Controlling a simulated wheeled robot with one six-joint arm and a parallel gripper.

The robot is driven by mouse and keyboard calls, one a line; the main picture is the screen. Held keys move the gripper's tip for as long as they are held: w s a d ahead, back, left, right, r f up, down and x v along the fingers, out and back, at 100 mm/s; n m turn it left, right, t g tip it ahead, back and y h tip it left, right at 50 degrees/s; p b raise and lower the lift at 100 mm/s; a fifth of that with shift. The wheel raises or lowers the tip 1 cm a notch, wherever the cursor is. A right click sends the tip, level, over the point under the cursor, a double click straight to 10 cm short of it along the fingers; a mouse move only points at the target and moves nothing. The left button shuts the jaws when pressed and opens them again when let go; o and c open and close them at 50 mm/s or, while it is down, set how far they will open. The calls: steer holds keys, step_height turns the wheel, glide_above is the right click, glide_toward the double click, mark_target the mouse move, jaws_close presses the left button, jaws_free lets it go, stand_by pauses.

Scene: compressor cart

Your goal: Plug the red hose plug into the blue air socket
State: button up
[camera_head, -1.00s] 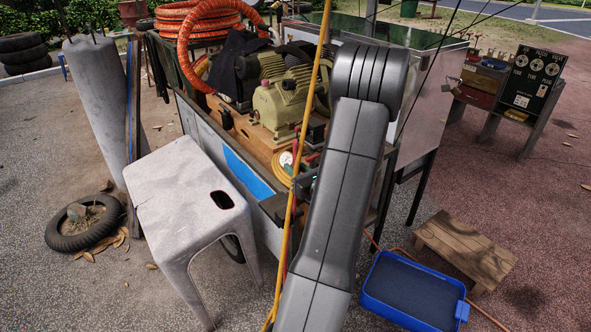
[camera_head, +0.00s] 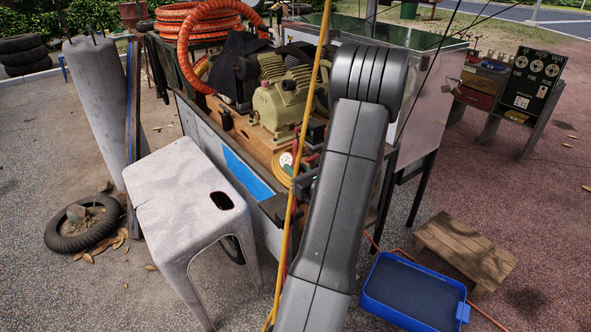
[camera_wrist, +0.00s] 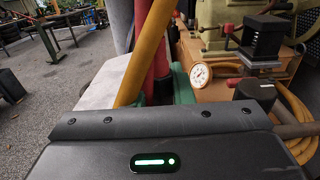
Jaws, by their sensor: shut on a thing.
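My gripper (camera_wrist: 160,97) shows in the wrist view as a dark housing with a green light, with green finger parts beyond its edge. It is shut on the red hose plug (camera_wrist: 161,65), which stands upright with a dark lower part behind the housing. A yellow hose (camera_wrist: 148,50) slants in front of the plug. In the head view, my gripper (camera_head: 303,182) is beside the cart, largely hidden by my arm and the yellow hose (camera_head: 298,130). I cannot make out the blue air socket in either view.
The cart carries a compressor (camera_head: 283,100), an orange hose coil (camera_head: 200,22) and a round gauge (camera_wrist: 200,74). A white stool (camera_head: 185,185) stands close on the left. A blue tray (camera_head: 412,290) and a wooden stool (camera_head: 465,247) are on the ground at right.

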steer(key=shift+f+b, duration=1.15)
steer(key=shift+f, duration=0.15)
steer(key=shift+r, duration=0.2)
steer(key=shift+w+r+p, duration=0.15)
steer(key=shift+r+p, duration=0.5)
steer(key=shift+r, duration=0.4)
jaws_close()
steer(key=shift+b, duration=0.7)
stand_by(0.7)
steer(key=o, duration=1)
jaws_free()
steer(key=shift+f, duration=0.2)
